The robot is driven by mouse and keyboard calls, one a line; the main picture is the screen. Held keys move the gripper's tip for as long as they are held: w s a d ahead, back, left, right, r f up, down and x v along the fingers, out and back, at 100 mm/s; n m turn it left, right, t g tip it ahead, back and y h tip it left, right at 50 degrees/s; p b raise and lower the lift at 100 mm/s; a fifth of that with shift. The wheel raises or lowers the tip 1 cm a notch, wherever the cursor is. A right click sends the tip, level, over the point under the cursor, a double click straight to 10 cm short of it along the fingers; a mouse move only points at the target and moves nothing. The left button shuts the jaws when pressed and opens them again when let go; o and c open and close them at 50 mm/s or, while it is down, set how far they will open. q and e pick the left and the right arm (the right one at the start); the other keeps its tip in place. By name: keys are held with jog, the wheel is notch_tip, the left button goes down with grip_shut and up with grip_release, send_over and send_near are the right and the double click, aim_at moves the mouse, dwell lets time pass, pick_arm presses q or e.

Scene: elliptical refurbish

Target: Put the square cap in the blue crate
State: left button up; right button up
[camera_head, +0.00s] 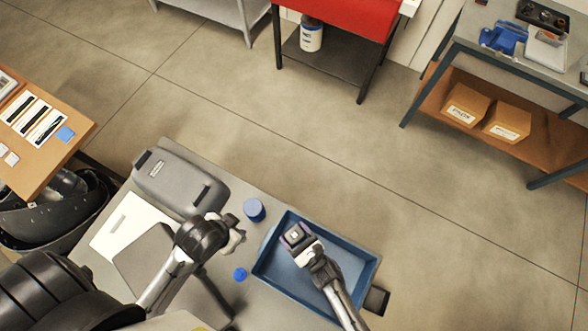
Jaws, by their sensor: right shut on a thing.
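The blue crate (272,272) is an open, shallow tray on the grey bench. My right gripper (301,242) is over the crate's upper left part, shut on the square cap (295,235), a small dark-edged piece with a pale square face. The cap appears above the crate floor, though its exact height is hard to judge. My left gripper (232,236) is left of the crate, over the bench; its fingers are too small and dark to tell open from shut.
A blue round jar (254,209) and a smaller blue round piece (240,274) stand left of the crate. A grey case (178,182) lies at the bench's back left. A black piece (377,300) sits at the crate's right end.

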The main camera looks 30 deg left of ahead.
aim_at(294, 236)
notch_tip(294, 236, down, 4)
jog(key=shift+r+b, duration=0.25)
jog(key=shift+b, duration=0.2)
jog(key=shift+f, duration=0.2)
jog(key=shift+f+b, duration=0.65)
jog(key=shift+b, duration=0.15)
jog(key=o, duration=1.3)
jog(key=shift+o, duration=0.2)
jog(key=shift+r, duration=0.1)
